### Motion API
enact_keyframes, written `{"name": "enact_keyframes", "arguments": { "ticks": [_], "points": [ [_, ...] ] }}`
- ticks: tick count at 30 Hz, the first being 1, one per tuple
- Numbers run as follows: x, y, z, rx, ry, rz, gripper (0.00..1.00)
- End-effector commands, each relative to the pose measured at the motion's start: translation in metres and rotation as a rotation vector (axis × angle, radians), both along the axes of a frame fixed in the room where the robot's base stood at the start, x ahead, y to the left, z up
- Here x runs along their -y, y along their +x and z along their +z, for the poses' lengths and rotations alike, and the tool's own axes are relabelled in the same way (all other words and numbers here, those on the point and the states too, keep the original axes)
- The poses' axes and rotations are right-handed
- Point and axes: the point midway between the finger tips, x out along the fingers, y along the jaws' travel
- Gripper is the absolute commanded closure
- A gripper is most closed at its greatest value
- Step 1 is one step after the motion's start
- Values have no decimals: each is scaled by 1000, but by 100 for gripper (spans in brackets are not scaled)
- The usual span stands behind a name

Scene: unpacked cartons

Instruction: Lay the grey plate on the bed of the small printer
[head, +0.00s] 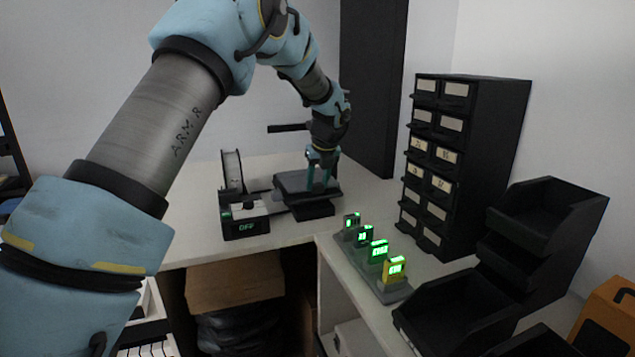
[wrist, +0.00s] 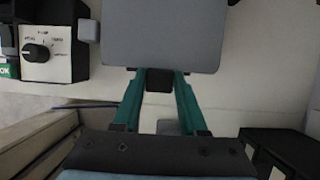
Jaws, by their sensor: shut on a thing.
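My gripper (head: 322,160) reaches down over the table and is shut on the near edge of the grey plate (head: 294,182). In the wrist view the plate (wrist: 162,35) extends away from the teal fingers (wrist: 158,80), roughly level, with a dark tab between the fingers. A dark bed-like part (head: 312,211) lies under the plate and is mostly hidden. I cannot tell whether the plate touches it.
A black drawer cabinet (head: 460,160) stands on the right. Several small devices with green displays sit on a grey strip (head: 397,293) near the front edge. Black bins (head: 545,225) are further right. An open shelf with a cardboard box (head: 235,283) is below the table.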

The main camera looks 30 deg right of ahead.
Motion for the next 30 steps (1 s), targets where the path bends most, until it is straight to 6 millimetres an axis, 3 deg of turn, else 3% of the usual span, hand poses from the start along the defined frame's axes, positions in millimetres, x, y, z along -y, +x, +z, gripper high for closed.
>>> {"name": "enact_keyframes", "arguments": {
  "ticks": [24,25,30],
  "points": [
    [0,0,-23,0,0,0,100],
    [0,0,-22,1,-1,0,56],
    [0,0,-22,0,0,0,37]
  ]
}}
